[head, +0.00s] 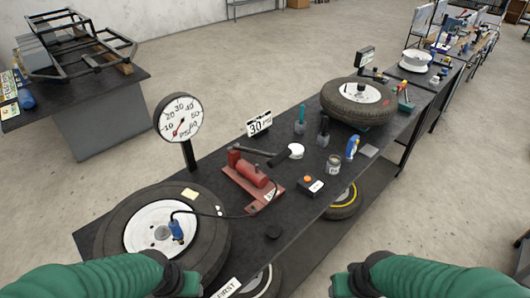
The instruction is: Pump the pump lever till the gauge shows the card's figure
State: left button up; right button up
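The red pump (252,180) sits on the dark bench in the middle of the head view. Its pump lever (281,158) reaches right from the pump's top and ends in a black grip. A hose runs from the pump to the big tyre at the left. The round gauge (180,118) stands on a post behind; its red needle points down-left, below the 10 mark. The white card (259,124) reads 30. My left gripper (182,281) and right gripper (345,284) are dark shapes at the bottom edge, apart from the pump; their fingers cannot be made out.
The big tyre (205,241) lies at the bench's left end, another tyre (334,105) further right.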

aim_at(276, 159)
jog(key=u, duration=0.55)
jog(key=i+l+u, duration=0.15)
jog(key=l+u, duration=0.15)
jog(key=i+l+u, duration=0.1)
jog(key=l+u, duration=0.15)
jog(key=l, duration=0.3)
jog(key=i+l+u, duration=0.1)
jog(key=l+u, duration=0.2)
jog(key=l, duration=0.85)
jog(key=i+l+u, duration=0.1)
jog(key=l, duration=0.6)
